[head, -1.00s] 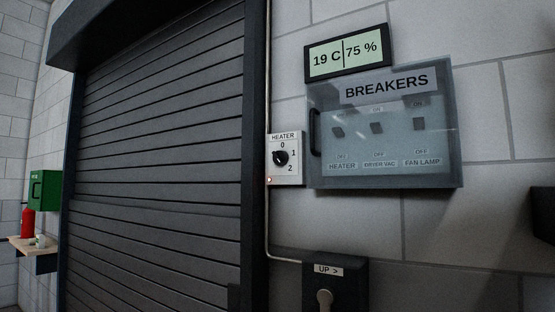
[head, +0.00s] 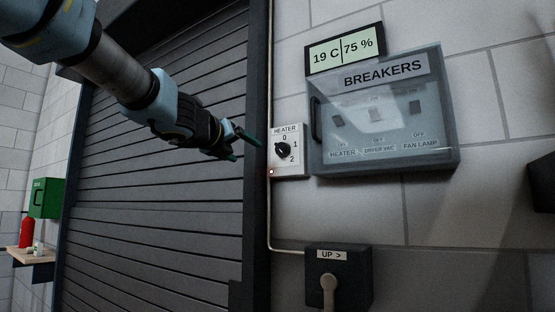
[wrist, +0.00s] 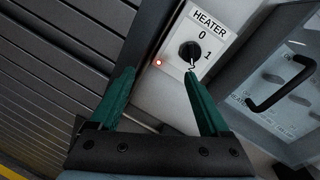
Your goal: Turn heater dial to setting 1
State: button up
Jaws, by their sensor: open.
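The heater dial (head: 282,150) is a round black knob on a white plate marked HEATER, 0, 1 and 2, beside the shutter. It also shows in the wrist view (wrist: 190,51), ahead of the right fingertip. I cannot tell for sure which number it points to. A red light (head: 271,172) glows at the plate's lower left. My gripper (head: 244,147) has green fingers and is just left of the plate in the head view. In the wrist view my gripper (wrist: 158,76) is open and empty, its fingers apart, and it does not hold the dial.
A clear-fronted breaker box (head: 384,162) with a black handle is close to the right of the dial. A temperature display (head: 344,50) is above it. A dark UP switch box (head: 338,275) with a lever is below. The ribbed shutter (head: 170,215) fills the left.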

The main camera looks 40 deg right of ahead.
aim_at(279, 148)
jog(key=s+d+r+m+g+h, duration=0.1)
jog(key=s+d+r+m+g, duration=0.1)
jog(key=s+d+r+m, duration=0.15)
jog(key=x, duration=0.3)
jog(key=p+x, duration=0.1)
jog(key=x, duration=0.2)
jog(key=f+p+x, duration=0.1)
jog(key=x, duration=0.2)
jog(key=shift+w, duration=0.2)
jog(key=shift+a, duration=0.1)
grip_shut()
